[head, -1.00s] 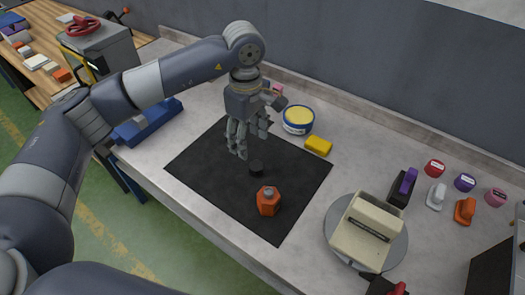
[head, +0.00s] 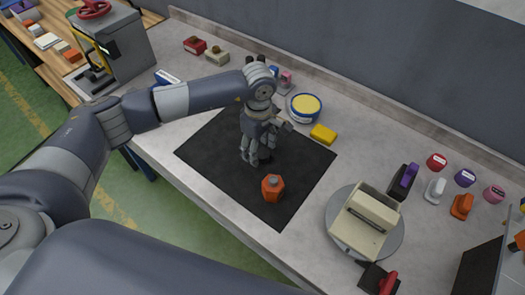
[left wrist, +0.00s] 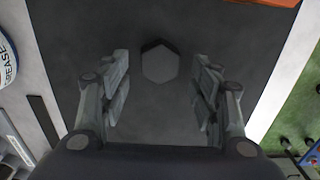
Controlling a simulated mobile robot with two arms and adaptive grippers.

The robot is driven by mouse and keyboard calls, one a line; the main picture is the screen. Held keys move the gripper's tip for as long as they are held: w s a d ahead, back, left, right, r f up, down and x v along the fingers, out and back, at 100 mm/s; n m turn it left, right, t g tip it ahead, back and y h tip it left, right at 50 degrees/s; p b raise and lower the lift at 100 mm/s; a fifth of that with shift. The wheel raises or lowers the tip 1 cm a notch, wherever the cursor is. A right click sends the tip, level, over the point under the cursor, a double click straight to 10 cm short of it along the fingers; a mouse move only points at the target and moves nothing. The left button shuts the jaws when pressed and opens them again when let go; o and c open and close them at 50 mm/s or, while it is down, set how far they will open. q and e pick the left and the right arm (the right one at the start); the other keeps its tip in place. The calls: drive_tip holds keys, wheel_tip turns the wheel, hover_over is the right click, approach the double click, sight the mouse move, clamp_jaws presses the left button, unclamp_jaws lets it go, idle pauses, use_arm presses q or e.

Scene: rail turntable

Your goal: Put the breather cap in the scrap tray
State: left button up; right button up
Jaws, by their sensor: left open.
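The breather cap appears to be the small black hexagonal piece (left wrist: 159,64) on the black mat (head: 215,150). In the left wrist view it lies ahead of and between my open left fingers, not touching them. In the head view my left gripper (head: 256,160) is low over the mat and largely hides the cap. My right gripper is not in view. I cannot tell which thing is the scrap tray; a blue container (head: 166,77) is partly hidden behind my left arm.
An orange hexagonal bottle (head: 272,189) stands on the mat close to my left gripper. A yellow-topped tub (head: 305,108) and yellow block (head: 323,134) are behind it. A cream holder (head: 365,222) sits on a grey turntable at right, with several small coloured items beyond.

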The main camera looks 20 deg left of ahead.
use_arm(q)
drive_tip(key=shift+f, duration=0.25)
drive_tip(key=c, duration=1)
drive_tip(key=shift+w+r, duration=0.1)
drive_tip(key=shift+c, duration=0.2)
